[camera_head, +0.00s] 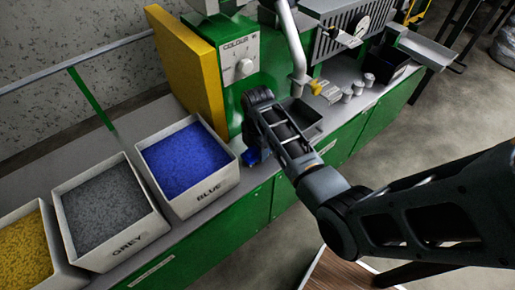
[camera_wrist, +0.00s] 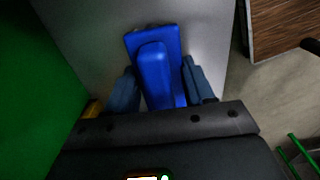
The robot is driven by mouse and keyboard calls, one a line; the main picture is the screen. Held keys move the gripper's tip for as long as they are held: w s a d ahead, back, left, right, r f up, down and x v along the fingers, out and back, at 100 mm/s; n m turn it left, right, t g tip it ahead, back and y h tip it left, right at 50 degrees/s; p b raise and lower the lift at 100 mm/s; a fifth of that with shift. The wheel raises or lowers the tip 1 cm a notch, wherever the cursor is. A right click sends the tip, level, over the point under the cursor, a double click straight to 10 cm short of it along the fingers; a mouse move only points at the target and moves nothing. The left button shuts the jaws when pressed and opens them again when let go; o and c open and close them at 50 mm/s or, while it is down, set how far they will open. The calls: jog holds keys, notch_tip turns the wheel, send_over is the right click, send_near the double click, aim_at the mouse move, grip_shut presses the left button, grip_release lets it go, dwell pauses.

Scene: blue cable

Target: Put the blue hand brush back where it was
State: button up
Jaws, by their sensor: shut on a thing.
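The blue hand brush (camera_wrist: 153,62) is between the two dark fingers of my gripper (camera_wrist: 161,88) in the wrist view, and they are shut on it. Its block end points away from the wrist over a grey surface. In the head view only a small blue part of the brush (camera_head: 251,156) shows, beside the right wall of the bin marked BLUE. My arm hides most of my gripper there. I cannot tell whether the brush touches the grey bench top (camera_head: 136,128) or is just above it.
Bins of blue (camera_head: 207,194), grey (camera_head: 128,238) and yellow (camera_head: 38,270) pellets stand in a row at left. A green machine (camera_head: 240,75) with a yellow panel (camera_head: 185,70) stands behind. A dark tray (camera_head: 305,118) and several small cups (camera_head: 346,95) sit to the right.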

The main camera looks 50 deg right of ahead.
jog(key=shift+f, duration=0.15)
jog(key=o, duration=1)
